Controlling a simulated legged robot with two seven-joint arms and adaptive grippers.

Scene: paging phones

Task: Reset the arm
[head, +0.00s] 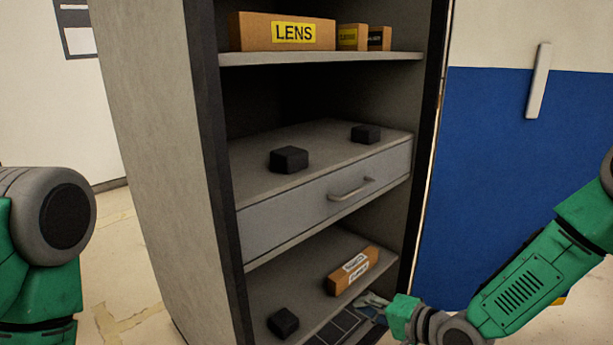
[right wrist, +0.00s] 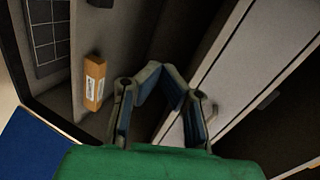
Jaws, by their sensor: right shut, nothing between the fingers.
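My right arm (head: 520,290) comes in from the lower right. Its gripper (head: 371,300) is in front of the cabinet's lower shelf, just below the orange-brown labelled box (head: 353,270). In the right wrist view the fingers (right wrist: 162,78) converge at their tips, shut and empty. The box shows there too (right wrist: 95,82), to the left of the fingers and apart from them. At the left edge of the head view only a green and grey part of my left arm shows; its gripper is out of view.
The grey cabinet (head: 160,140) has a shut drawer (head: 290,213) with a handle (head: 351,190). Black blocks sit above the drawer (head: 289,159) and on the lower shelf (head: 283,322). A LENS box (head: 282,31) is on the upper shelf. A blue and white panel (head: 500,170) stands right.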

